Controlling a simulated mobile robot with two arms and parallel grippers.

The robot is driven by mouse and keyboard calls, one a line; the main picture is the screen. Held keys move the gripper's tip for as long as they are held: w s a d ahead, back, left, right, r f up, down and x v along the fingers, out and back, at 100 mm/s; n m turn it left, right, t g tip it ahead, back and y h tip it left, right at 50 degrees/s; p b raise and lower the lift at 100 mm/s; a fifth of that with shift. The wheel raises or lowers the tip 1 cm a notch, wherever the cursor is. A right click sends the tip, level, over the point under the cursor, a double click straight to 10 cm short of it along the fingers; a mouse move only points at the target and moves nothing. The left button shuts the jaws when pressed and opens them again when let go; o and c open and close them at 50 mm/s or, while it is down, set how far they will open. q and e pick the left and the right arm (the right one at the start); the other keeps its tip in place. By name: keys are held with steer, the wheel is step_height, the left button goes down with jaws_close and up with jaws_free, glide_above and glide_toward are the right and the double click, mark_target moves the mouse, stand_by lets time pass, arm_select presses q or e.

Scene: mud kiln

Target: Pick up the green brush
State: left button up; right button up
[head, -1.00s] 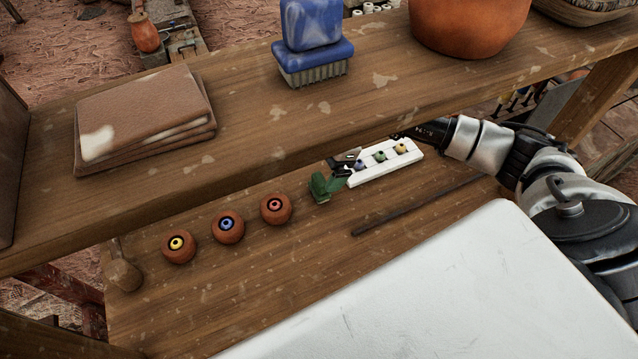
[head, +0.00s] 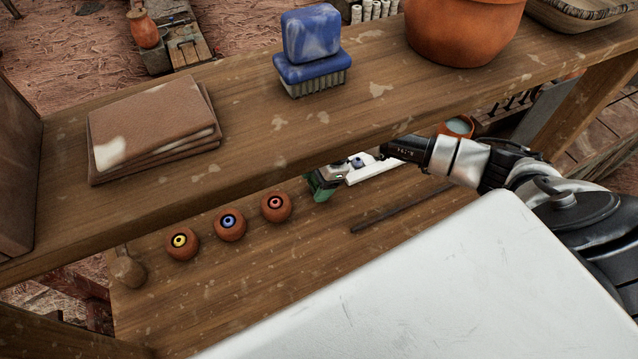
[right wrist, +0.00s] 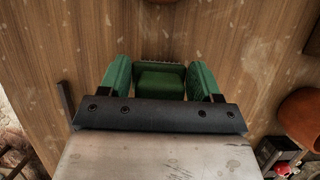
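My left gripper is not in view.
Several things are close by: round brown pots with a yellow (head: 181,243), a blue (head: 229,224) and a red centre (head: 275,207), and a dark rod (head: 400,212). The upper shelf (head: 250,130) overhangs, holding a blue brush (head: 311,52), folded cloth (head: 155,130) and clay pot (head: 462,32).

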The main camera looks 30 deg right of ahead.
steer(key=c, duration=0.3)
steer(key=shift+r, duration=0.15)
steer(key=shift+r, duration=0.25)
steer(key=v, duration=0.1)
steer(key=b+v, duration=0.1)
steer(key=v, duration=0.1)
steer(key=shift+w+a+r+b, duration=0.1)
steer(key=shift+w+r+b, duration=0.25)
steer(key=shift+r+b, duration=0.05)
steer(key=w+d+r+b, duration=0.3)
steer(key=d+r, duration=0.3)
steer(key=d, duration=0.3)
steer(key=shift+w+d+r, duration=0.35)
steer(key=shift+w, duration=0.45)
